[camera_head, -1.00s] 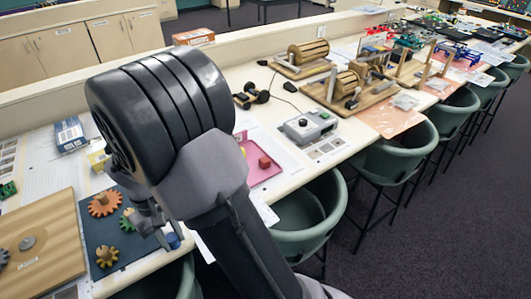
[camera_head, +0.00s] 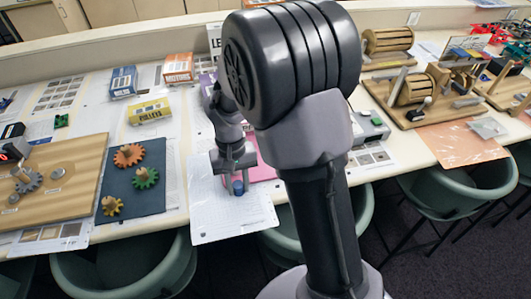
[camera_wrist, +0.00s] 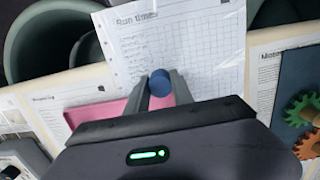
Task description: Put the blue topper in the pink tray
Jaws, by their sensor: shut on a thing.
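The blue topper (camera_head: 239,189) is a small blue cylinder held between the fingertips of my gripper (camera_head: 239,182). In the wrist view the topper (camera_wrist: 160,83) sits between the two grey fingers of my gripper (camera_wrist: 160,90), which is shut on it. It is over or near a printed "Run times" sheet (camera_wrist: 195,45); its height above the sheet is hard to tell. The pink tray (camera_head: 263,172) shows just right of my gripper in the head view, mostly hidden behind my arm. In the wrist view part of the pink tray (camera_wrist: 85,112) lies left of and below the fingers.
A dark mat (camera_head: 150,196) with orange, green and yellow gears lies to the left, beside a wooden board (camera_head: 75,170). A yellow box (camera_head: 149,111) and an orange box (camera_head: 178,68) stand behind. Green chairs (camera_head: 135,268) line the table's front edge.

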